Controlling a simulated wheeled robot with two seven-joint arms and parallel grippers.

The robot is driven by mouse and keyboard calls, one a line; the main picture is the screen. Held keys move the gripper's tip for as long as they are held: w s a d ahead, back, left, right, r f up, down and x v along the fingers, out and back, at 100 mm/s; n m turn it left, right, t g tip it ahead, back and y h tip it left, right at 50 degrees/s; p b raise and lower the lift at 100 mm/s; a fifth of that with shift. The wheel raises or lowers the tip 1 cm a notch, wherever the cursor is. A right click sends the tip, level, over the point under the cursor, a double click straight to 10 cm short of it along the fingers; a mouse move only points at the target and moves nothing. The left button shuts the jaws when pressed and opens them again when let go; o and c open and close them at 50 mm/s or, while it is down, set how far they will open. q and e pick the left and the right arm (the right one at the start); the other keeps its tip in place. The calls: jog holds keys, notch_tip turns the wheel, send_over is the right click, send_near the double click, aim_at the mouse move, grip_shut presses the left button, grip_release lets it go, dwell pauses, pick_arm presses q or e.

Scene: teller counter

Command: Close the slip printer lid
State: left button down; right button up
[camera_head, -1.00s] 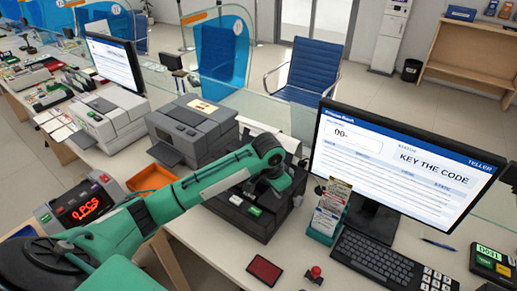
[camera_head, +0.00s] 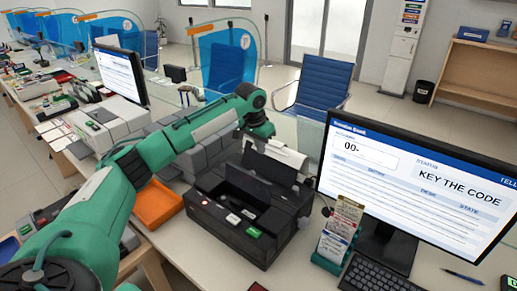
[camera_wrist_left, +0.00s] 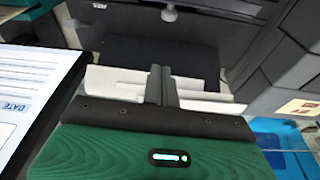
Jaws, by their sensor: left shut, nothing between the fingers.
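The slip printer (camera_head: 228,232) is a black box on the counter in the middle of the head view. Its lid (camera_head: 268,170) stands raised at the back, tilted up, with the dark inside of the printer exposed in front of it. My left gripper (camera_head: 260,129) is above and behind the lid, seemingly apart from it; its fingertips are hard to make out there. In the left wrist view its fingers (camera_wrist_left: 162,85) are shut and empty, in front of white paper and a dark panel. My right gripper is not in view.
A monitor (camera_head: 410,185) and a card holder (camera_head: 340,235) stand right of the printer. An orange tray (camera_head: 158,203) lies to its left. A grey printer partly hidden by my arm is behind left. A clear screen runs along the counter's far side.

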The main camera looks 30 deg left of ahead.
aim_at(250, 180)
pick_arm(q)
jog(key=p+x, duration=0.1)
jog(key=x, duration=0.6)
jog(key=shift+f+p, duration=0.15)
jog(key=shift+p, duration=0.15)
jog(key=s, duration=0.2)
jog(key=s+p, duration=0.1)
jog(key=shift+s+a+r, duration=0.15)
jog(key=shift+a+r, duration=0.1)
jog(key=shift+r, duration=0.1)
jog(key=shift+s, duration=0.4)
jog(key=shift+f, duration=0.1)
